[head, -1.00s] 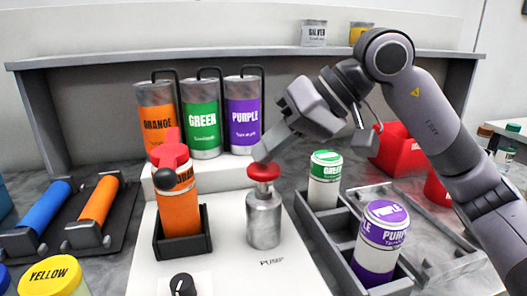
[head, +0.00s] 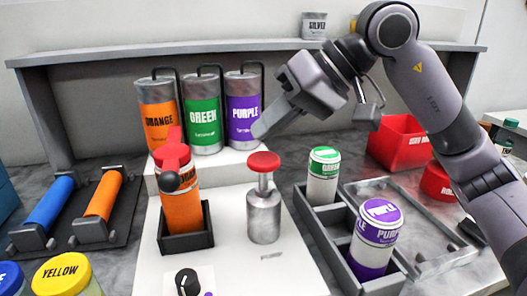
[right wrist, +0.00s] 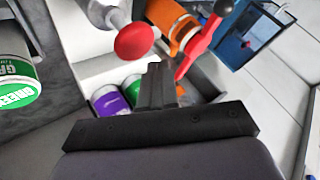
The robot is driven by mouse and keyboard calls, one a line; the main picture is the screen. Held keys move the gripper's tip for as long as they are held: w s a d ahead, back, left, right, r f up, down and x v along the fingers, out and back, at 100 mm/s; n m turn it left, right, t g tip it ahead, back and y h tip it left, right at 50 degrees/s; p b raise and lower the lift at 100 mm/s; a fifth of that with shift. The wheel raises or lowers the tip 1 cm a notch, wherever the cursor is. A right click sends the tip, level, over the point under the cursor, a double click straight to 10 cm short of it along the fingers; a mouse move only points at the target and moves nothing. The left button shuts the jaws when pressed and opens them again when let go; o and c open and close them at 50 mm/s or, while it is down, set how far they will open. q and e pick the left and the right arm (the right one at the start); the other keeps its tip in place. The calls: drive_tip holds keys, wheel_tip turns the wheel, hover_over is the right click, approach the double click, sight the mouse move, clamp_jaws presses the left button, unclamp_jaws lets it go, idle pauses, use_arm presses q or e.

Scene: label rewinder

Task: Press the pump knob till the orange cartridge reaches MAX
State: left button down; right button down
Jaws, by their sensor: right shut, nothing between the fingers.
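The pump (head: 264,215) is a grey metal cylinder with a red knob (head: 264,162) on a thin stem, standing on the white board. The knob is up, with its stem showing; it also shows in the right wrist view (right wrist: 134,41). The orange cartridge (head: 181,208) stands in a black holder left of the pump, with a red lever clamp (head: 172,155) at its top. I cannot read a MAX mark or a level on it. My right gripper (head: 260,132) is shut and empty, above the knob and apart from it. My left gripper is not in view.
Orange (head: 158,122), green (head: 202,125) and purple (head: 243,118) tanks stand behind. A grey tray (head: 322,225) with green-lidded and purple-lidded cartridges is right of the pump. A black dial (head: 187,282) is in front. Blue and orange rollers lie at left.

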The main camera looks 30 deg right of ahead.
sight(270, 157)
wheel_tip(270, 157, up, 4)
drive_tip(key=p, duration=0.2)
drive_tip(key=shift+r+p, duration=0.1)
drive_tip(key=shift+p, duration=0.3)
idle(1.5)
